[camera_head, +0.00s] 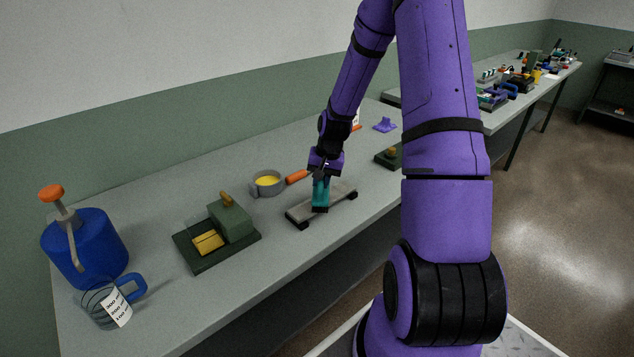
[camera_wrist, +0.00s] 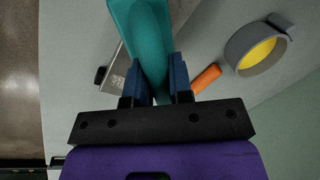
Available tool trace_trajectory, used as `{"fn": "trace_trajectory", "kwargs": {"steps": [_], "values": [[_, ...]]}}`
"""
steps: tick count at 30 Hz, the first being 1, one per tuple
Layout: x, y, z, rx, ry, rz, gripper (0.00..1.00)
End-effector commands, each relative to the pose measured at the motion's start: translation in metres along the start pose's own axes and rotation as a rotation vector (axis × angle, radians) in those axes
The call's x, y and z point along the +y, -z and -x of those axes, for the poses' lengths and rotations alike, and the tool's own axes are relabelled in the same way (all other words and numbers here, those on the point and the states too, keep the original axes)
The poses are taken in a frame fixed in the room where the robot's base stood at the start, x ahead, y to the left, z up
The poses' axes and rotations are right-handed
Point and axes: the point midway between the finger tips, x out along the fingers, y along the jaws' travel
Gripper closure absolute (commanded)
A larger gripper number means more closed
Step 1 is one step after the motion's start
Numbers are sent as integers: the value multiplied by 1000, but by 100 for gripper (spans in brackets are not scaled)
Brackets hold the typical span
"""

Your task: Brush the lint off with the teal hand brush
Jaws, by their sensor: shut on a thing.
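The teal hand brush (camera_head: 320,194) is upright in my gripper (camera_head: 324,172), its lower end at a flat grey plate (camera_head: 341,195) with dark feet on the bench. In the wrist view, the teal brush (camera_wrist: 146,40) stands between the two blue fingers of my gripper (camera_wrist: 161,80), which are shut on it. The grey plate (camera_wrist: 116,75) shows partly behind the brush there. I cannot tell whether the bristles touch the plate, and I cannot make out any lint on it.
A green block on a dark tray (camera_head: 232,222), a blue pump jug (camera_head: 85,245) and a clear measuring cup (camera_head: 103,303) stand to the left. A purple piece (camera_head: 385,125) lies farther back.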

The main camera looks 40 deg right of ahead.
Motion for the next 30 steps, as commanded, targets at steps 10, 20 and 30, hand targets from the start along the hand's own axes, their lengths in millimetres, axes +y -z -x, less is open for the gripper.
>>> {"fn": "trace_trajectory", "kwargs": {"steps": [10, 20, 30], "values": [[22, 22, 2, 0, 0, -2, 100], [24, 24, 2, 0, 0, -1, 100], [39, 38, 6, -1, 0, -3, 100]]}}
